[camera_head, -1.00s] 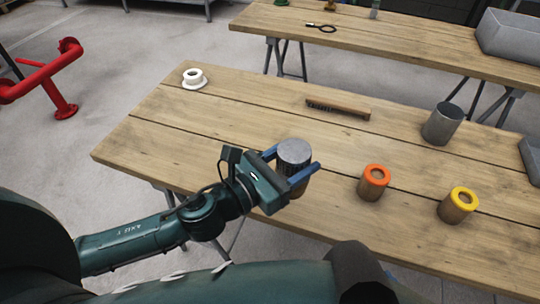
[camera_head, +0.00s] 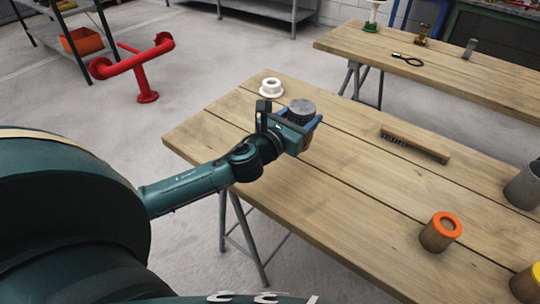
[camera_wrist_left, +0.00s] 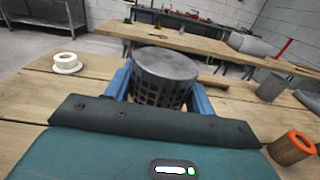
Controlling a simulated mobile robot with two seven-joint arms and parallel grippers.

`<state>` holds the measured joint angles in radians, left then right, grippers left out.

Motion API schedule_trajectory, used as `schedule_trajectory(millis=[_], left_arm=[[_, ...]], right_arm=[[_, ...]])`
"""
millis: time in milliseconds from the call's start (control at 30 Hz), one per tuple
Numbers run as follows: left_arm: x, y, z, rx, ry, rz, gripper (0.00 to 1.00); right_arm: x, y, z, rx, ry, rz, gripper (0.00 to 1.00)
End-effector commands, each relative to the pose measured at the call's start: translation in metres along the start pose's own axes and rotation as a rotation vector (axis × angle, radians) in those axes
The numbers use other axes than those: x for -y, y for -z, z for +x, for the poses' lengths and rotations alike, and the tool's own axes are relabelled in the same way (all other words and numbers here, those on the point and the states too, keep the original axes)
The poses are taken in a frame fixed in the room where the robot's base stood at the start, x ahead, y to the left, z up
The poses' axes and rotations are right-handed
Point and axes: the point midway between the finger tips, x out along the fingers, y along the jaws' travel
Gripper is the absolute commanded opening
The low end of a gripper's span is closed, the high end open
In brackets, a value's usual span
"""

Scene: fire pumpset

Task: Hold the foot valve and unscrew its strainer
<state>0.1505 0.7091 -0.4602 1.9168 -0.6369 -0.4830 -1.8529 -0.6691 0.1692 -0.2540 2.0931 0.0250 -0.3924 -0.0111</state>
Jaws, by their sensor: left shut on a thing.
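The strainer (camera_head: 301,110) is a dark grey cylinder with a flat top and a perforated side. It also shows in the left wrist view (camera_wrist_left: 166,78), upright between the blue fingers. My left gripper (camera_head: 308,124) is shut on it near the table's left part. The part below the strainer is hidden by the gripper, so I cannot tell whether a valve body is attached or whether it touches the table. My right gripper is not in view.
The wooden table (camera_head: 330,190) holds a white tape roll (camera_head: 270,87), a wire brush (camera_head: 414,145), an orange-topped cylinder (camera_head: 441,231), a yellow-topped one (camera_head: 527,283) and a grey metal cup (camera_head: 524,186). A red pipe stand (camera_head: 140,68) is on the floor at left.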

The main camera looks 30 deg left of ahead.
Motion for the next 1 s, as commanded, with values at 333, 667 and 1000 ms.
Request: schedule_trajectory(millis=[333, 667, 1000], left_arm=[[-0.096, -0.001, 0.012, 0.008, -0.235, -0.024, 0.0], [-0.103, 0.047, 0.012, 0.006, -0.259, -0.031, 0.0], [-0.102, 0.076, 0.012, 0.005, -0.257, -0.03, 0.0]], right_arm=[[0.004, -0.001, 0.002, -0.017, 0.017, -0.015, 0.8], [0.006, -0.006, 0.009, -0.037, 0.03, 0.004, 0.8], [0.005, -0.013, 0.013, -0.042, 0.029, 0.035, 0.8]])
